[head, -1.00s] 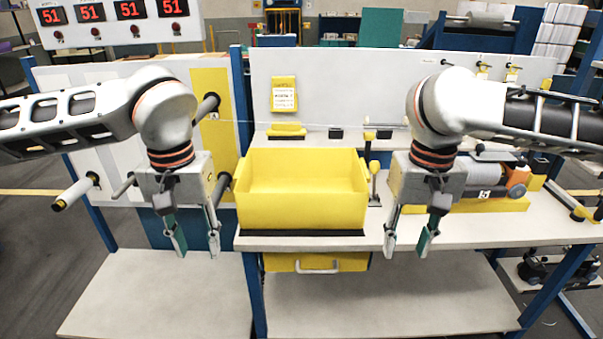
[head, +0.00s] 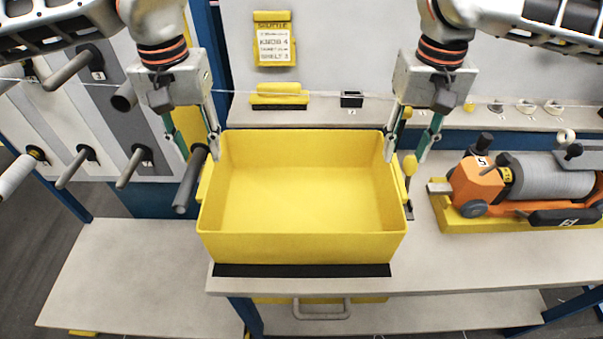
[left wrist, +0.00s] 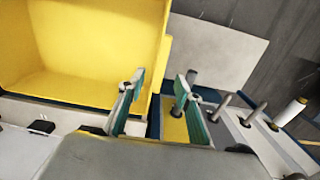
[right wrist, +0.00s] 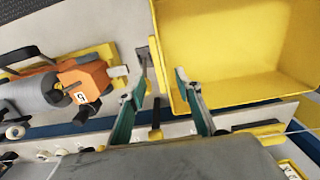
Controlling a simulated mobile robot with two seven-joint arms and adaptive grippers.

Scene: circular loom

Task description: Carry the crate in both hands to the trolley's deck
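The yellow crate (head: 300,247) is empty and sits upright on the bench, behind a black strip at the front edge. My left gripper (head: 200,158) is open at the crate's left side near the back corner. In the left wrist view its fingers (left wrist: 160,80) are apart, one close to the crate wall (left wrist: 155,50). My right gripper (head: 404,160) is open at the crate's right side. In the right wrist view its fingers (right wrist: 155,85) are apart beside the crate (right wrist: 240,95). I cannot tell whether either touches it.
An orange and grey machine (head: 480,185) on a yellow base stands right of the crate. Dark pegs (head: 190,180) stick out near the left gripper. A lower pale surface (head: 125,275) lies at left. A thin thread (head: 350,97) runs across behind the crate.

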